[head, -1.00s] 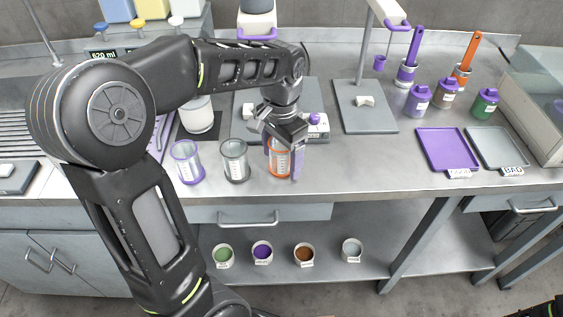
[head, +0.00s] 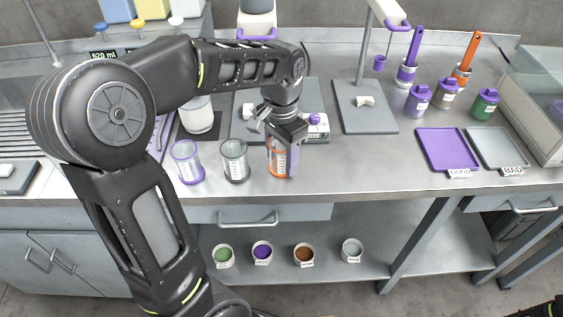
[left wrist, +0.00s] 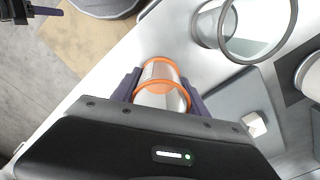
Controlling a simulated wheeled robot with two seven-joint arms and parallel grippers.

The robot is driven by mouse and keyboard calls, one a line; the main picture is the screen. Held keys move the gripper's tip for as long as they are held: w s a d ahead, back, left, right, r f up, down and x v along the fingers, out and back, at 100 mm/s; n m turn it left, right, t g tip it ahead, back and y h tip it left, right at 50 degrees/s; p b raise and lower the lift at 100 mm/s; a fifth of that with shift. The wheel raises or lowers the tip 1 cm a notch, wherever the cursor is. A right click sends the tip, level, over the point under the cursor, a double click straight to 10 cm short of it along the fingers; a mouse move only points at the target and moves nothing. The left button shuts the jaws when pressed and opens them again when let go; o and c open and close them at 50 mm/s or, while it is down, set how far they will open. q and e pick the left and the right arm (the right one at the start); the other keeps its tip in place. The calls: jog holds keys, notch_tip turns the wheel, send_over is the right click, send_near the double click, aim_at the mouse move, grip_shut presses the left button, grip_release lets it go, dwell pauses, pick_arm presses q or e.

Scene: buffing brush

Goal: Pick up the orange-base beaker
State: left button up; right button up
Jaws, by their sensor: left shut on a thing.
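The orange-base beaker (head: 277,163) stands upright near the front edge of the bench, a clear cup with an orange ring at its base. My left gripper (head: 283,155) comes down on it from above, its purple fingers on either side of the wall. In the left wrist view the orange-rimmed beaker (left wrist: 162,88) sits between the two purple fingers of the left gripper (left wrist: 160,95), which is shut on it. The beaker appears still on or very close to the bench top. My right gripper is not in view.
A grey-base beaker (head: 235,161) and a purple-base beaker (head: 187,162) stand just to the left. A grey stand base (head: 366,115) is to the right behind. A purple tray (head: 447,149) and a grey tray (head: 497,147) lie farther right. Bench between them is clear.

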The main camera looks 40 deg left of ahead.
pick_arm(q)
notch_tip(320, 180, up, 10)
jog(key=shift+r+p, duration=0.1)
jog(key=shift+p, duration=0.3)
grip_shut()
dwell(0.3)
